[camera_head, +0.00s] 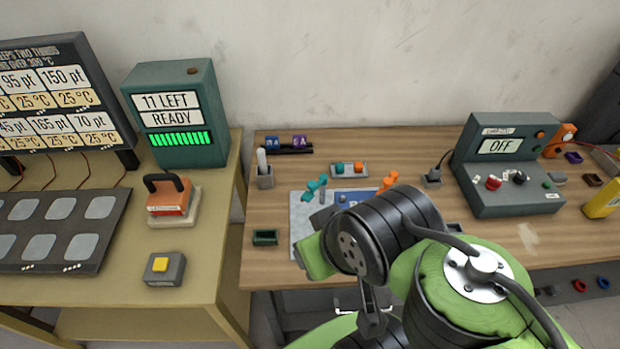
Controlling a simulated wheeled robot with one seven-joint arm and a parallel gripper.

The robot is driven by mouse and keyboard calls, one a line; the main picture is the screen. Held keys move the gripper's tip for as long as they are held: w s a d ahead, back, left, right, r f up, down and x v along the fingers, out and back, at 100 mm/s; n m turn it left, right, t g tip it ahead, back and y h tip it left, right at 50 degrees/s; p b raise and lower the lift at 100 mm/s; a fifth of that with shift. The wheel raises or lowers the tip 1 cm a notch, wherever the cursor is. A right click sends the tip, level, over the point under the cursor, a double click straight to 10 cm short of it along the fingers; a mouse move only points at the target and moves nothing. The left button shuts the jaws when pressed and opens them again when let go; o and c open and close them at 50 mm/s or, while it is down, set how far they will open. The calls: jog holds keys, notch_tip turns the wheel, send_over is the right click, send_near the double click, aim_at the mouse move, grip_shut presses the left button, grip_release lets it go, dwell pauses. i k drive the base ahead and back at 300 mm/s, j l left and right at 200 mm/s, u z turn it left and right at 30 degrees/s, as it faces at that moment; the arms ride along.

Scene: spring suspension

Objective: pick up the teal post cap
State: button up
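Two small teal pieces show on the wooden bench, and I cannot tell for sure which is the teal post cap. One teal piece (338,170) sits at the left end of a small grey holder (348,175), beside a red-orange piece. The other teal piece (315,185) is angled and stands near a short grey post, at the upper left of a pale grey plate (302,215). My green and black arm covers the right and lower part of that plate. My gripper's fingertips cannot be made out; they are hidden or outside the picture.
An orange piece (389,180) stands right of the plate. A pen cup (265,176) and a dark green tray (265,237) are on the left. A teal control box reading OFF (515,165) stands on the right. The left bench holds a READY box (177,115).

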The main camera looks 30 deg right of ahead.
aim_at(339, 165)
jog(key=z, duration=1.15)
